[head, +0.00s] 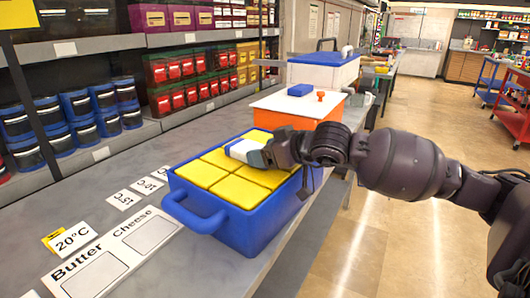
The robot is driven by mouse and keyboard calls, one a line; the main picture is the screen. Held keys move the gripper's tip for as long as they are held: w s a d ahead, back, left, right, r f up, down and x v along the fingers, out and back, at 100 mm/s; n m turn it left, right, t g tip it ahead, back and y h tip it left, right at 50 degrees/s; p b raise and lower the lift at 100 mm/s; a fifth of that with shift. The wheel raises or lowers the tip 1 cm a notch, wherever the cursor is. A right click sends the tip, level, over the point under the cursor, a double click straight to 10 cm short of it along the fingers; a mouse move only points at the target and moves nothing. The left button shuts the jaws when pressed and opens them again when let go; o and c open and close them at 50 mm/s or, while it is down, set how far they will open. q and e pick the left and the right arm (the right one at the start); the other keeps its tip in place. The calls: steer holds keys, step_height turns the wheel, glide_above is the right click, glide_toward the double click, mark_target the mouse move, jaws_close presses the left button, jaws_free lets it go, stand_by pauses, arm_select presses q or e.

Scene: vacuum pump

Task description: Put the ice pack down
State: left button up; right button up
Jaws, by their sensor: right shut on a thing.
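My right gripper (266,154) reaches in from the right over the blue crate (238,226). It is shut on a small white and blue thing, which looks like the ice pack (242,151). The pack is at the back of the crate, above or against the yellow blocks (238,192); I cannot tell whether it touches them. The fingers and wrist hide part of the pack and the crate's back right corner. My left gripper is not in view.
An orange box (275,128) with a white top carries a small blue block (300,90). A white cooler (325,75) stands behind. A butter and cheese card (122,248) and temperature labels (72,238) lie on the grey counter. Shelves of bins line the left.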

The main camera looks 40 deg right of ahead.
steer(key=shift+r, duration=0.15)
steer(key=o, duration=1.1)
